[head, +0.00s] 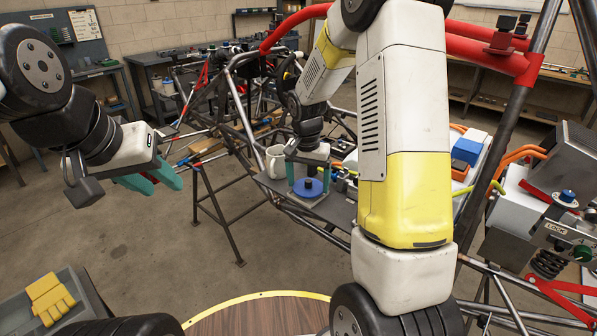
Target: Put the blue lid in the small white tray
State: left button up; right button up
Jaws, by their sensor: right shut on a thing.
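The blue lid (307,188) is a round disc with a dark knob on top, near the middle of the head view. My right gripper (308,182) points down with its teal fingers on either side of the lid, shut on it. The small white tray (318,201) shows as a pale edge directly under the lid. I cannot tell whether the lid touches the tray floor.
A white mug (276,161) stands just left of my right gripper on a grey shelf (340,211) in the tube chassis. Blue and white boxes (467,151) lie to the right, beyond my arm. Chassis tubes surround the shelf. Yellow gloves (49,298) lie at lower left.

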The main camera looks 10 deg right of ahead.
aim_at(307, 190)
jog(key=shift+f, duration=0.5)
jog(key=o, duration=1)
jog(key=shift+o, duration=0.2)
notch_tip(307, 190, up, 11)
jog(key=s, duration=0.1)
jog(key=shift+a, duration=0.35)
jog(key=shift+s, duration=0.1)
